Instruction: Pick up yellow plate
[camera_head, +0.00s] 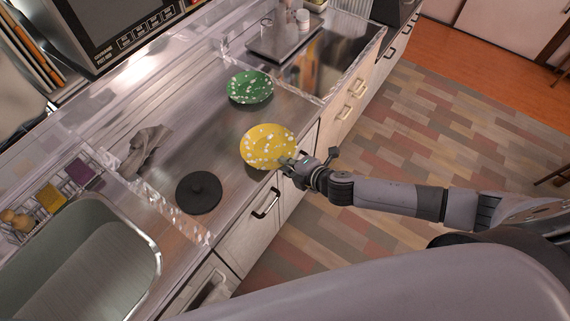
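The yellow plate (268,146) with white spots is near the front edge of the metal counter. A dark shadow shows under its near side, so it looks raised off the counter there. My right gripper (288,163) reaches in from the right at the plate's near right rim. Its fingertips overlap the rim and look closed on it; the lower finger is hidden. My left gripper is not in view.
A green spotted plate (250,87) lies farther back. A black round lid (198,192) lies to the left, with a crumpled grey cloth (146,148) behind it. A sink (88,262) is at lower left. Drawer handles (266,203) stick out below the counter edge.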

